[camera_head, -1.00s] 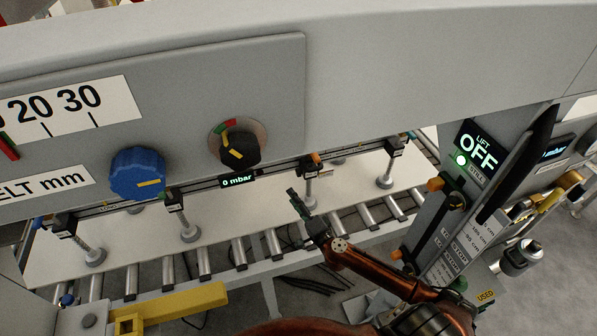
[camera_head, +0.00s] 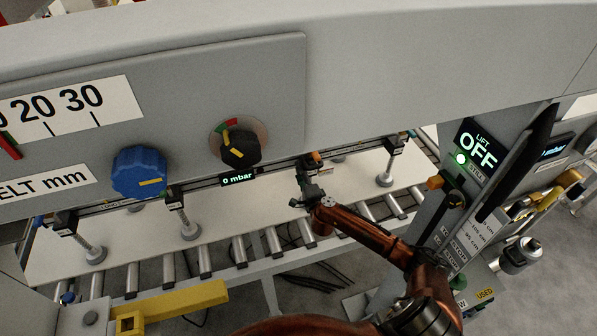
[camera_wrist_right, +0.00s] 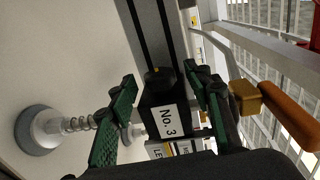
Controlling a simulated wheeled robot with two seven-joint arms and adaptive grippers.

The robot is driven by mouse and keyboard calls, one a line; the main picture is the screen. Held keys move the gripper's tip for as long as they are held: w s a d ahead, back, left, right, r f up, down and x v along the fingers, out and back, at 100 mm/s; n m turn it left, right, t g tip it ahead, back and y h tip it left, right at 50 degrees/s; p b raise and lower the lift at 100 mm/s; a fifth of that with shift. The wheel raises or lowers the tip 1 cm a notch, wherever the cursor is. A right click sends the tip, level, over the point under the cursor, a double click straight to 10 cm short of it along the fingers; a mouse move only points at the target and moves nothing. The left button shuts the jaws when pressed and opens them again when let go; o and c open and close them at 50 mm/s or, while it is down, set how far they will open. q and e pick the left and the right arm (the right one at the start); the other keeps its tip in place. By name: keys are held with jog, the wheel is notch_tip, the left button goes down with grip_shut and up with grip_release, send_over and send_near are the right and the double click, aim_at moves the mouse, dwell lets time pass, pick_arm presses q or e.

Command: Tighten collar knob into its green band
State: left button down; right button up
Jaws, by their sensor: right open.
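My right gripper (camera_head: 302,178) is open and empty, in front of a suction cup holder on the rail below the panel. In the right wrist view its green fingers (camera_wrist_right: 160,76) stand apart, with the black block labelled No. 3 (camera_wrist_right: 165,118) between and beyond them; contact cannot be told. An orange knob or handle (camera_wrist_right: 288,116) lies right of the fingers. In the head view an orange part (camera_head: 316,156) shows on that holder. A black knob (camera_head: 240,150) with a yellow pointer sits over a red and green band (camera_head: 229,125). Which knob is the collar knob is unclear. My left gripper is out of view.
A blue knob (camera_head: 140,172) projects from the grey panel. A 0 mbar display (camera_head: 238,179) sits below the black knob. A post with a lift OFF display (camera_head: 478,150) stands at right.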

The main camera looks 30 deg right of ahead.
jog(key=shift+x, duration=0.85)
jog(key=shift+c, duration=0.2)
jog(key=c, duration=1.1)
